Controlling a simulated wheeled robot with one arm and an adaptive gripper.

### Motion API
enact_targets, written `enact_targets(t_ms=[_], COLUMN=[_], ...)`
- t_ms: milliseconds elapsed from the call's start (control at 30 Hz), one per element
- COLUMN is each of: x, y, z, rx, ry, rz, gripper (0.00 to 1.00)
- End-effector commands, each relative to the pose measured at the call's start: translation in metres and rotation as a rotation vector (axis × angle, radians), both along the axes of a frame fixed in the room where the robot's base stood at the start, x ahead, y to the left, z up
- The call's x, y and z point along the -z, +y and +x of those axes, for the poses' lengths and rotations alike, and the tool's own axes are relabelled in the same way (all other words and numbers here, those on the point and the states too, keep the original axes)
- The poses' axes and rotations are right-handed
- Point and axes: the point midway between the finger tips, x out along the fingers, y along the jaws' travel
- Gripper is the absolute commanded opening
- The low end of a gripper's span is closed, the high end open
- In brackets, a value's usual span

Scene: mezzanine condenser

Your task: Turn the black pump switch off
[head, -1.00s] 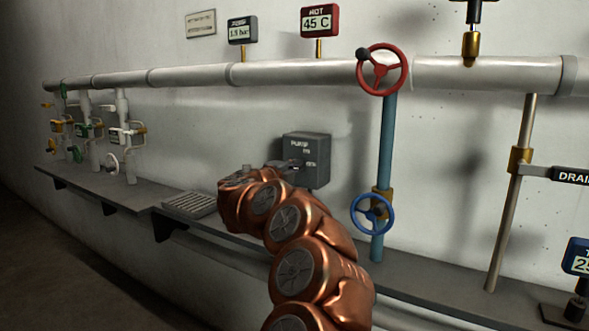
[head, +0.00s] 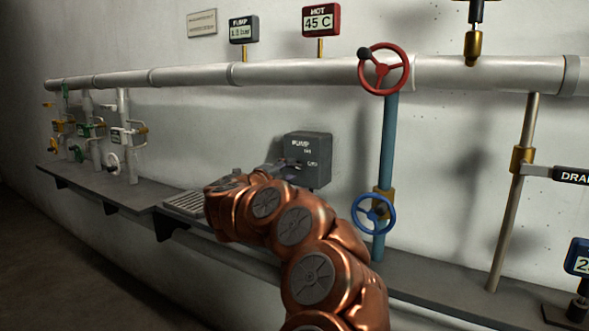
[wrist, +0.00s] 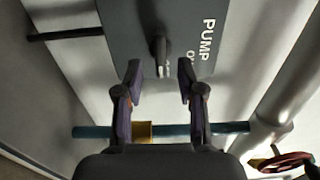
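The grey pump switch box (head: 316,168) is on the wall below the white pipe, and its face with the PUMP lettering also fills the top of the wrist view (wrist: 195,60). The black switch lever (wrist: 159,48) sticks out of that face, in line with the gap between my fingers. My gripper (wrist: 160,72) is open, with one dark finger on each side of the lever's tip. I see no clear contact. In the head view my gripper (head: 268,172) is just left of the box and partly hidden by my copper arm.
A red handwheel (head: 383,68) and a blue handwheel (head: 373,214) are on the teal pipe (head: 387,140) right of the box. A grey ledge (head: 440,285) runs below, with a slatted grille (head: 184,203) on it. Small valves (head: 116,137) stand at the left.

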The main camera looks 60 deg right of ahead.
Motion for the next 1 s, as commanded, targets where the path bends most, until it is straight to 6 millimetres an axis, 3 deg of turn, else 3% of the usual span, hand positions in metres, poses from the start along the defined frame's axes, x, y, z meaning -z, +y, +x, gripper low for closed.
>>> enact_targets(t_ms=[200, 400, 1000], x=[-0.001, 0.000, 0.000], y=[0.040, 0.066, 0.074], z=[-0.001, -0.002, -0.003], rx=[-0.005, -0.004, -0.001], ry=[-0.002, -0.001, -0.001], rz=[0.000, 0.000, -0.001], gripper=[0.39, 0.39, 0.39])
